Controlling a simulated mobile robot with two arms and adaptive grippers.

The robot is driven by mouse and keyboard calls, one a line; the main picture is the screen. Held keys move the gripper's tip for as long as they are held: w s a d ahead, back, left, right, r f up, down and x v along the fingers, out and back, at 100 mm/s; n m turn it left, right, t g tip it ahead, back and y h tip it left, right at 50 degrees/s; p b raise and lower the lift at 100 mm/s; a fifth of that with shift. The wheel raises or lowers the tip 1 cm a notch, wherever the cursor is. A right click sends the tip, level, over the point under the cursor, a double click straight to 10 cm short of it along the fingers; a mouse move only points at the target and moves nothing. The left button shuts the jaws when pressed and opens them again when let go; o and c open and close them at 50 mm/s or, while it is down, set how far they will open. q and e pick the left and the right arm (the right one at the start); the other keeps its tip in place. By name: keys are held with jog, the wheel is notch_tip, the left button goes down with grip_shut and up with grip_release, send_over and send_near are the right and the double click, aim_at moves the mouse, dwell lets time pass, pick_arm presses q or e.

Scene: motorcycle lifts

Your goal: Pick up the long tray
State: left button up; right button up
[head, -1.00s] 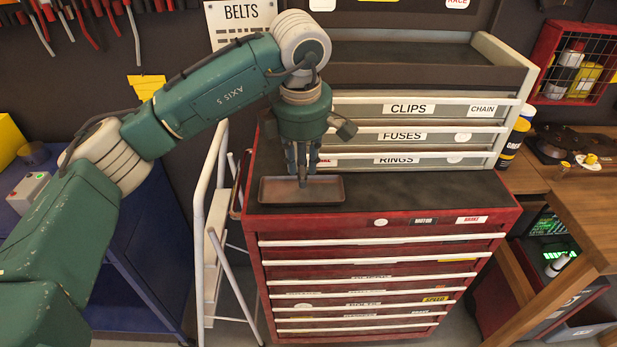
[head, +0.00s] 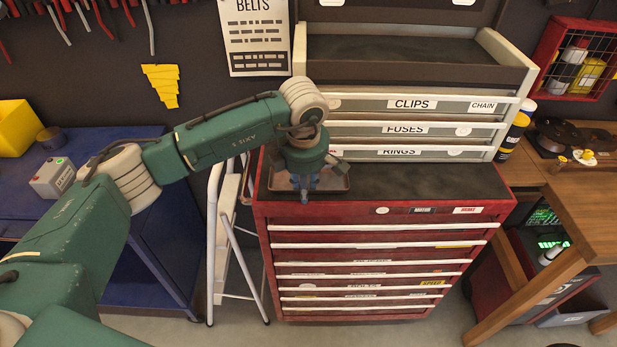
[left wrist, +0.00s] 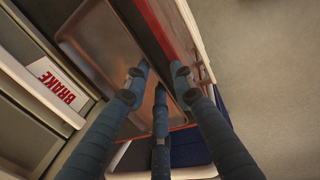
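The long tray (head: 338,183) is a shallow brown metal tray lying at the left end of the red cabinet's dark top. My left gripper (head: 304,194) points down over it and hides much of its middle. In the left wrist view, the tray (left wrist: 88,42) fills the upper left, with its long side wall running between my fingers. The left gripper (left wrist: 158,82) has its fingers spread apart, one over the tray's inside and one beyond its wall. I cannot tell whether any finger touches it. My right gripper is not in view.
A grey drawer unit (head: 409,128) labelled CLIPS, FUSES and RINGS stands behind on the red cabinet (head: 365,236). The cabinet top right of the tray is clear. A white stepladder (head: 224,240) stands to the left, a wooden bench (head: 575,205) to the right.

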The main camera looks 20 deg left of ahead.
pick_arm(q)
jog(key=shift+c, duration=1.1)
grip_shut()
jog(key=shift+r, duration=0.1)
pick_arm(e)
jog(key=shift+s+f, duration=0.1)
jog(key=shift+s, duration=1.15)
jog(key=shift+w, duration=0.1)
